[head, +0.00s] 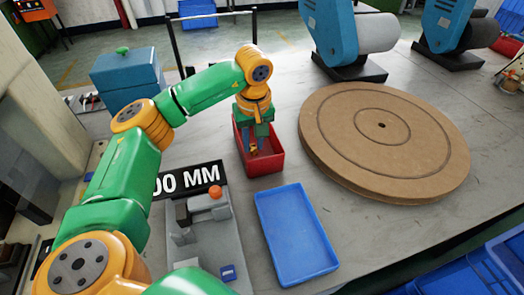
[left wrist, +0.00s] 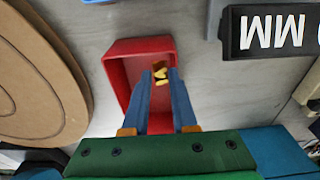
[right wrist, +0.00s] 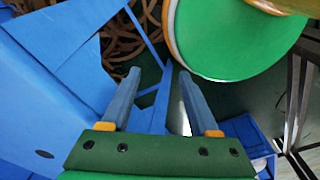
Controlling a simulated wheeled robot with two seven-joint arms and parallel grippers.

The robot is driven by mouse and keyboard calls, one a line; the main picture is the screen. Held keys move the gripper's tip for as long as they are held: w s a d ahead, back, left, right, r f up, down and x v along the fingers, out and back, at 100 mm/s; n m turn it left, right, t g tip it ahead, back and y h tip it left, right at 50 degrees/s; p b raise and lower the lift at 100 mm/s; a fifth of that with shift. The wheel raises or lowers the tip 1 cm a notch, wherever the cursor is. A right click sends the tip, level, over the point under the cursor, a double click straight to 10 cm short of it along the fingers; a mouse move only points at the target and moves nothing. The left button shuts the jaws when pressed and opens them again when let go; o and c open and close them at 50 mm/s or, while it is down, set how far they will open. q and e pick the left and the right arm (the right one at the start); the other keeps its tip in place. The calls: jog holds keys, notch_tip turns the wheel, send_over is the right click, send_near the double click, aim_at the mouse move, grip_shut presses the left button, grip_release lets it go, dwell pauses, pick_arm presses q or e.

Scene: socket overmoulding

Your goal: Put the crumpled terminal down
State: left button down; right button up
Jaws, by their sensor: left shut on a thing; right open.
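My left gripper (head: 257,150) points down into the red bin (head: 267,168) on the table. In the left wrist view its two blue fingers (left wrist: 161,80) are shut on the crumpled terminal (left wrist: 161,77), a small yellow piece with a brownish part at the tips. The terminal is over the inside of the red bin (left wrist: 123,90); I cannot tell whether it touches the floor of it. My right gripper (right wrist: 157,75) is open and empty, and shows only in the right wrist view.
An empty blue tray (head: 297,235) lies in front of the red bin. A grey fixture (head: 205,240) with an orange knob and a black "00 MM" sign (head: 188,181) stand to the left. A round brown board (head: 385,140) lies to the right. Blue machines (head: 345,35) stand behind.

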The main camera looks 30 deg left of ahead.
pick_arm(q)
jog(key=w+f, duration=0.1)
jog(key=f, duration=0.1)
jog(key=w+f, duration=0.2)
jog(key=shift+w+d+f, duration=0.1)
jog(key=shift+w+f, duration=0.15)
notch_tip(320, 180, down, 3)
jog(key=shift+r+p, duration=0.2)
jog(key=shift+p, duration=0.4)
jog(key=shift+f, duration=0.3)
jog(key=c, duration=0.7)
grip_release()
jog(key=shift+r, duration=0.1)
notch_tip(320, 180, up, 12)
jog(key=s+d, duration=0.1)
jog(key=shift+b, duration=0.4)
